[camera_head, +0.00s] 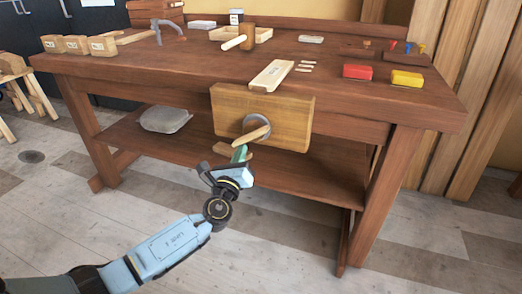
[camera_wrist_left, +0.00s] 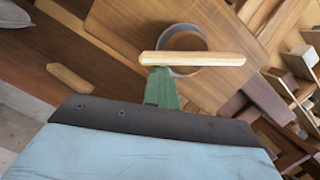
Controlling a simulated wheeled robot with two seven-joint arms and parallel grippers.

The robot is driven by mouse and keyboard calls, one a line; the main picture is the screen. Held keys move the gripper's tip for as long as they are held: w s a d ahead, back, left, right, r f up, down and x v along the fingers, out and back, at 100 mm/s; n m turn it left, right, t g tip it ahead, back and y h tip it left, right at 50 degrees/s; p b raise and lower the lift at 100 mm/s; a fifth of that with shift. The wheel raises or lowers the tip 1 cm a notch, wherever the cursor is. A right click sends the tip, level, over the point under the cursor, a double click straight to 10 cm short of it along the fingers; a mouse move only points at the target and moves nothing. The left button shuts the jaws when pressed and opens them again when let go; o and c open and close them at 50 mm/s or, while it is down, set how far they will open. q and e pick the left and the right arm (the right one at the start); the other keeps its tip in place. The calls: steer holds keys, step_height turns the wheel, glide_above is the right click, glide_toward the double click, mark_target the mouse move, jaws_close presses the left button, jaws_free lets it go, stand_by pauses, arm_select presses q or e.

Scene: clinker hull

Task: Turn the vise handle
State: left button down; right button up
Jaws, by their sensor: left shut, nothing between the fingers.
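The vise is a light wooden jaw block (camera_head: 285,115) on the front of the workbench, with a round grey metal hub (camera_head: 250,124) in its face. A pale wooden bar handle (camera_head: 254,134) crosses the hub, tilted in the head view. In the left wrist view the handle (camera_wrist_left: 215,59) lies nearly level across the hub ring (camera_wrist_left: 185,37). My left gripper (camera_head: 240,151) has green fingers, shut and empty, just below the handle. In the left wrist view its fingertips (camera_wrist_left: 161,72) overlap the handle's left part; whether they touch is unclear. My right gripper is in no view.
The workbench top (camera_head: 215,72) holds a pale board (camera_head: 271,75), a red box (camera_head: 357,71), a yellow box (camera_head: 407,78), a tray with a mallet (camera_head: 239,40) and wooden blocks. A grey container (camera_head: 165,119) sits on the lower shelf. Open floor lies in front.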

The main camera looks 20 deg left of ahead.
arm_select(q)
steer(key=shift+a+r+m+t+h, duration=0.25)
steer(key=shift+r+m, duration=0.2)
steer(key=shift+m, duration=0.25)
steer(key=shift+a+r+m+t+h, duration=0.15)
steer(key=shift+a+r+m, duration=0.25)
steer(key=shift+m, duration=0.3)
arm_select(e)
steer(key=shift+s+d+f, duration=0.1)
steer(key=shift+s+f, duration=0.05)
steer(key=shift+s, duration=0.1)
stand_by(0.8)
arm_select(q)
steer(key=shift+f, duration=0.1)
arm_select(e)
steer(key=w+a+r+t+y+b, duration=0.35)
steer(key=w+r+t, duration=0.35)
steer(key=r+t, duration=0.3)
arm_select(q)
steer(key=s+d+f+p, duration=0.2)
steer(key=s+d+f, duration=0.2)
steer(key=s+f, duration=0.3)
steer(key=s, duration=0.2)
steer(key=shift+s, duration=0.3)
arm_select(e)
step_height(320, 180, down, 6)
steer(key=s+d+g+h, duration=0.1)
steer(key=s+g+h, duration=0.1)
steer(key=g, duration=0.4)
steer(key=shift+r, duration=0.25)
